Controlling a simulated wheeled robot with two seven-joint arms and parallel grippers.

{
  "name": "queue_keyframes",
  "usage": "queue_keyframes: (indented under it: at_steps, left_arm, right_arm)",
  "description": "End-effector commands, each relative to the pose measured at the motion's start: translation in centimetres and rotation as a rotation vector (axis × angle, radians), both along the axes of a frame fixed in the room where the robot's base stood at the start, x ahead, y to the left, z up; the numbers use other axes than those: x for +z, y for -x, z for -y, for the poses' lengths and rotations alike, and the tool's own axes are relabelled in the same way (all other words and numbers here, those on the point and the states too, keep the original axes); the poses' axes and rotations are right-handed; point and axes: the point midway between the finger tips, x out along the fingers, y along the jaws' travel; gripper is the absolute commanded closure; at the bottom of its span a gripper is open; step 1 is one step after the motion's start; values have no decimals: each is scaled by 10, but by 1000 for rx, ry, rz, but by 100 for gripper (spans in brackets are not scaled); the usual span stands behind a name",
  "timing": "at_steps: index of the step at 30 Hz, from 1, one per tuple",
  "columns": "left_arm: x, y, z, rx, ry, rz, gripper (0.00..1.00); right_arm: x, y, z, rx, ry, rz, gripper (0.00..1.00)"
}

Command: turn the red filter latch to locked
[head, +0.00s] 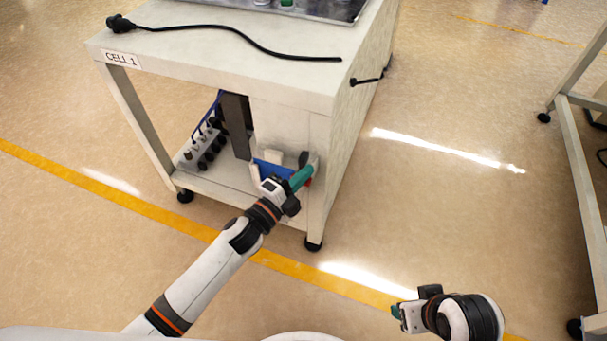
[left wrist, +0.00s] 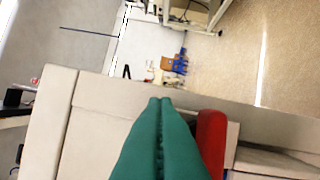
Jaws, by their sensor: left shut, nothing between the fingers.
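The red latch (left wrist: 211,142) shows in the left wrist view as an upright red bar just right of my left gripper's fingers. In the head view only a small red patch (head: 308,183) shows beside the fingers, low at the front of the CELL 1 bench. My left gripper (head: 302,177) reaches into the lower part of the bench. Its teal fingers (left wrist: 160,105) are pressed together with nothing between them. I cannot tell whether they touch the latch. The latch's mount is mostly hidden. My right gripper (head: 398,312) hangs at the lower right, away from the bench; its opening is unclear.
The CELL 1 bench (head: 225,68) has a black cable (head: 235,32) on its top. A blue part (head: 268,168) and a dark upright post (head: 237,125) stand near the left gripper. Several dark fittings (head: 206,150) sit on the lower shelf. Open floor lies right of the bench.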

Motion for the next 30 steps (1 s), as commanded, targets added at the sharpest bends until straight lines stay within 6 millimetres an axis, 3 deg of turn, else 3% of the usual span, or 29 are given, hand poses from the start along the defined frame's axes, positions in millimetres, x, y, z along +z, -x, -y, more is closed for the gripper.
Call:
queue_keyframes:
  at_steps: [17,30]
  left_arm:
    - [0,-2,-4,2,125,-42,100]
    - [-1,-5,-15,3,436,-143,100]
  right_arm:
    - [-4,0,0,0,0,0,32]
    - [-11,0,0,0,0,0,32]
